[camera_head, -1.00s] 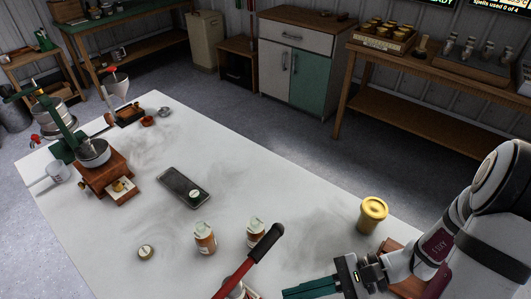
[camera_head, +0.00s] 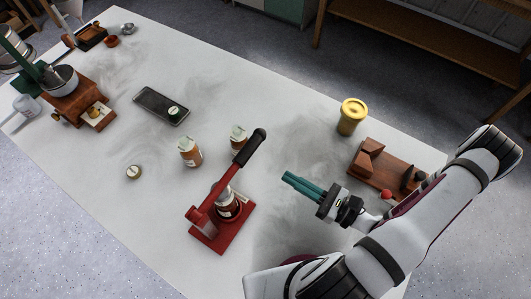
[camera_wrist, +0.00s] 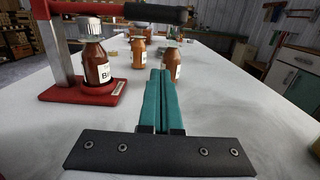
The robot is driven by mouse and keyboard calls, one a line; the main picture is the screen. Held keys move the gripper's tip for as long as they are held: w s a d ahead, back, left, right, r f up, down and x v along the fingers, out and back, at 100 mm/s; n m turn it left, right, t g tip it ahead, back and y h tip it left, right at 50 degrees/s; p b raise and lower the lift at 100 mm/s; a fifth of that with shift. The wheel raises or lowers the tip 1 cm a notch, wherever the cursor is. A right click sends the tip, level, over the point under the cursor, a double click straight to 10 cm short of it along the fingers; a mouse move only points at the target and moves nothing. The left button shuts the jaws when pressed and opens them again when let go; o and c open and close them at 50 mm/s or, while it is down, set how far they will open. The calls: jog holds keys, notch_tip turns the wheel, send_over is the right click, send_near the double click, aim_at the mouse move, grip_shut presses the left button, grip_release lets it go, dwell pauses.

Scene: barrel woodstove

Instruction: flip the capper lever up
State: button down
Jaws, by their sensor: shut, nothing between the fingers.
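The red capper (camera_head: 221,227) stands on the near part of the white table, with a brown labelled bottle (camera_head: 228,204) on its base. Its lever (camera_head: 233,170) has a red arm and a black grip, and slants up to the right in the head view. In the wrist view the lever's black grip (camera_wrist: 154,13) lies across the top, with the bottle (camera_wrist: 97,63) at left. My gripper (camera_head: 288,179) has teal fingers, shut and empty. It is to the right of the lever, apart from it. In the wrist view the fingertips (camera_wrist: 160,74) point below the grip.
Two brown bottles (camera_head: 190,152) (camera_head: 239,138) stand behind the capper, near a loose cap (camera_head: 134,172). A yellow container (camera_head: 351,116) and a wooden block stand (camera_head: 382,172) are at right. A dark tray (camera_head: 161,106) and a wooden grinder (camera_head: 77,98) are farther left.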

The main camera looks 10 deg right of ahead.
jog(key=x, duration=0.7)
jog(key=shift+w+a, duration=0.15)
jog(key=shift+a, duration=0.15)
jog(key=r, duration=0.4)
jog(key=shift+w, duration=0.25)
notch_tip(320, 180, up, 5)
jog(key=n, duration=0.3)
